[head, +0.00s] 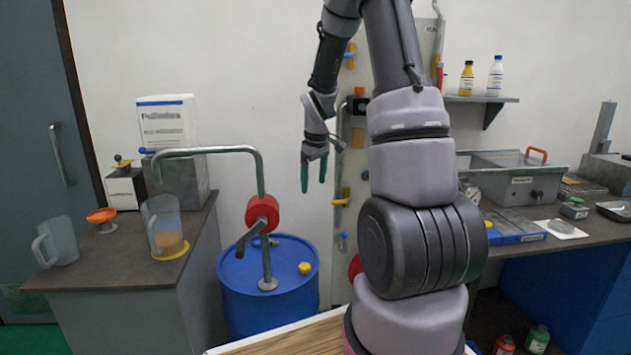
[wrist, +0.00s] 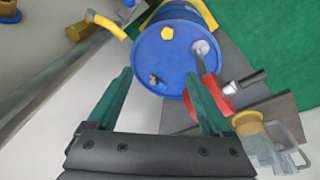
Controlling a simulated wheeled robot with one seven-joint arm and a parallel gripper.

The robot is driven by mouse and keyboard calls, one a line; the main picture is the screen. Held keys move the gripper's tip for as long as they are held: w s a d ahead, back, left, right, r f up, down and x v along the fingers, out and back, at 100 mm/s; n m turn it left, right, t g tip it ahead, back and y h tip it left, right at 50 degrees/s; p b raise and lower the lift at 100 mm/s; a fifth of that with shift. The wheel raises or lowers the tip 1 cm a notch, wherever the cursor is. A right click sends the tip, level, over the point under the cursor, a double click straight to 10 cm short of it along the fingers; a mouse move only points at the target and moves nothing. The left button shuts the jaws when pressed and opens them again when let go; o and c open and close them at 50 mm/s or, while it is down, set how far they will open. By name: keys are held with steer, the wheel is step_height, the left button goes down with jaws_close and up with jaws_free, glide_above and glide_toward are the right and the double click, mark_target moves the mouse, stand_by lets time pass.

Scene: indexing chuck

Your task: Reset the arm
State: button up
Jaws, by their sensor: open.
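My gripper (head: 314,172) hangs in the air in front of the wall, its green fingers apart and pointing down, with nothing between them. It also shows in the wrist view (wrist: 158,95), where the two green fingers are spread wide. My grey arm rises at the centre right of the head view and bends over to the gripper. Below the gripper is a blue drum (head: 240,310), whose lid fills the upper middle of the wrist view (wrist: 165,55). The gripper is well above the drum and apart from it.
A bent pipe with a red pump body (head: 262,213) rises from the drum. A left bench (head: 110,265) holds jugs (head: 165,225), an orange-topped dish (head: 102,217) and a scale. A right bench (head: 540,245) holds a metal bath (head: 515,180) and trays. A wall shelf (head: 485,99) holds bottles.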

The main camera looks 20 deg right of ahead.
stand_by(0.4)
steer(key=s+a+r+m+t, duration=0.1)
steer(key=s+a+r+m, duration=0.15)
steer(key=s+r, duration=0.4)
steer(key=s+a+r+m+t, duration=0.1)
steer(key=s+a+r+m, duration=0.15)
steer(key=r, duration=0.65)
steer(key=s+a+r+m+t+y, duration=0.1)
steer(key=s+a+r+m, duration=0.1)
steer(key=s, duration=0.6)
steer(key=s+a+r+m+t+y, duration=0.1)
steer(key=s+a+r, duration=0.3)
steer(key=s+r, duration=0.2)
steer(key=shift+s+m+t, duration=0.3)
steer(key=shift+s+m, duration=0.1)
steer(key=shift+s, duration=0.5)
